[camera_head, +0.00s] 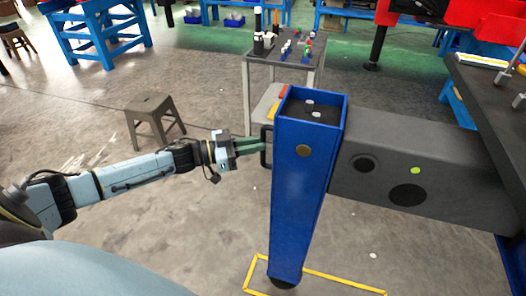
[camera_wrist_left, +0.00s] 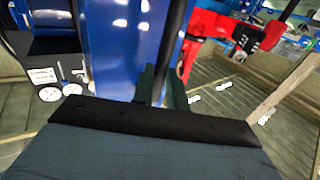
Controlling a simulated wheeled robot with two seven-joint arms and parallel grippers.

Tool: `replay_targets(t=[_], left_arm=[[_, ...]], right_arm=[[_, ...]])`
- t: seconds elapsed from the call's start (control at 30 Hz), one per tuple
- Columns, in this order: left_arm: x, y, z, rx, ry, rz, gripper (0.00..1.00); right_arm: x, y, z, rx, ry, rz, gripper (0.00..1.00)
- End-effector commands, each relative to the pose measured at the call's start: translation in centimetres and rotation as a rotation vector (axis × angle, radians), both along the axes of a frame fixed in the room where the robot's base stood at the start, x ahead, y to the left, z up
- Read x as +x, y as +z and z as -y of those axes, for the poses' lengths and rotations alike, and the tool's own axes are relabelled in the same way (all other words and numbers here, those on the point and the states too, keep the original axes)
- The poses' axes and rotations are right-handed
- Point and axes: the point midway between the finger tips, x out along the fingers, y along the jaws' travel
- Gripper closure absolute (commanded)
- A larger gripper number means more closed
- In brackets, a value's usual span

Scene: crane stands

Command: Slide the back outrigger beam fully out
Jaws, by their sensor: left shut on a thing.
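The back outrigger beam (camera_head: 445,158) is a dark grey box beam running from the crane body at the right to a blue upright leg (camera_head: 300,200). A length of the beam shows between the leg and the body. A black handle (camera_head: 265,155) is fixed to the leg's left side. My left gripper (camera_head: 256,146) comes in from the left and is shut on this handle. In the left wrist view the black handle (camera_wrist_left: 172,45) runs up between the green fingers (camera_wrist_left: 163,88), beside the blue leg (camera_wrist_left: 120,45). My right gripper is not in view.
A yellow outline (camera_head: 330,278) is marked on the floor around the leg's foot. A grey stool (camera_head: 153,112) stands behind my left arm. A dark table with small parts (camera_head: 262,68) stands behind the leg.

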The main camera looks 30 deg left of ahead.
Motion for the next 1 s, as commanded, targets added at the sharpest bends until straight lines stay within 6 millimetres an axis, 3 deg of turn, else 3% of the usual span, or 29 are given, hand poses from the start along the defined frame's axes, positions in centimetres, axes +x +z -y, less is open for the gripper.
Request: replay_targets(t=[0.03, 0.33, 0.83, 0.87, 1.0], left_arm=[[0.9, 0.4, -2.1, 0.012, 0.032, 0.006, 1.00], [0.0, 0.5, -5.9, 0.007, 0.022, 0.007, 1.00], [-0.3, 0.6, -7.1, 0.006, 0.027, 0.008, 1.00], [-0.4, 0.6, -7.1, 0.005, 0.026, 0.009, 0.82], [-0.4, 0.5, -7.1, 0.006, 0.026, 0.008, 0.80]], right_arm=[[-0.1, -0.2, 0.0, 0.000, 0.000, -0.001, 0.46], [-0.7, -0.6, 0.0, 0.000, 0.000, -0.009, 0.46], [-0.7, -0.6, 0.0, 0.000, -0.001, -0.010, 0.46], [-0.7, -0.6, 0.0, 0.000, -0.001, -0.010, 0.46], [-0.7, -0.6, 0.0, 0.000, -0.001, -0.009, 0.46]])
